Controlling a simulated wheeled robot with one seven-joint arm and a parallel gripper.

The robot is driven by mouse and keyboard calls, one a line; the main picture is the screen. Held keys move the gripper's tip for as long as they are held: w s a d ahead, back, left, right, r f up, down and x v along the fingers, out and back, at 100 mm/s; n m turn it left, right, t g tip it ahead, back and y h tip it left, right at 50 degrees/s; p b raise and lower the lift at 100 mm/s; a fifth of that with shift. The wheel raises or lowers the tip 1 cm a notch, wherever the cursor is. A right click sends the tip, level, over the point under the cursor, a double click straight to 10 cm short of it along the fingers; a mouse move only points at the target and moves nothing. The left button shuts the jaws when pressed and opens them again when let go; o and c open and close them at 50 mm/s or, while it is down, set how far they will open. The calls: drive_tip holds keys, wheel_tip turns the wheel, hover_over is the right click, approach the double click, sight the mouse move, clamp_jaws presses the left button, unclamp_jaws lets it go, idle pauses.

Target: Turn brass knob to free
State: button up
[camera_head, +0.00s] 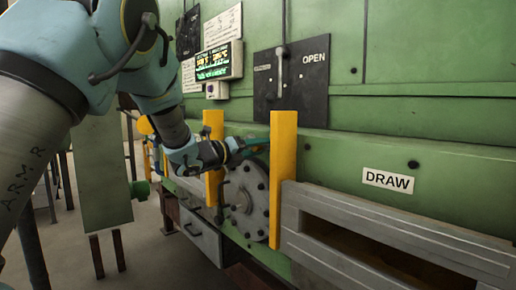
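My gripper (238,147) is at the end of my arm, beside the upper part of a grey round bolted plate (246,203) between two yellow posts. It is small and dark in the picture, and I cannot tell whether its fingers are open or shut or touching anything. I cannot make out a brass knob for certain. If one is by the gripper, the gripper and the left post hide it. A small yellow rounded thing (145,125) shows behind my arm at the left, too small to identify.
The yellow posts, left (213,185) and right (284,180), stand close on both sides of the gripper. A lever (280,65) is on a black OPEN plate (301,85) above. A DRAW label (388,180) is above a grey-framed slot (400,228). A lit display (213,65) is on the green wall.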

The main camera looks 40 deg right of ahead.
clamp_jaws()
drive_tip(key=shift+n, duration=0.3)
drive_tip(key=n+b, duration=0.2)
drive_tip(key=n, duration=0.2)
drive_tip(key=shift+w, duration=0.1)
drive_tip(key=n, duration=0.4)
drive_tip(key=shift+n, duration=0.4)
drive_tip(key=n+p, duration=0.2)
drive_tip(key=n, duration=0.3)
drive_tip(key=shift+r, duration=0.15)
drive_tip(key=shift+n+g+p, duration=0.3)
drive_tip(key=shift+n+p, duration=0.65)
drive_tip(key=shift+n, duration=1.25)
drive_tip(key=shift+y, duration=0.3)
drive_tip(key=shift+o, duration=1.5)
unclamp_jaws()
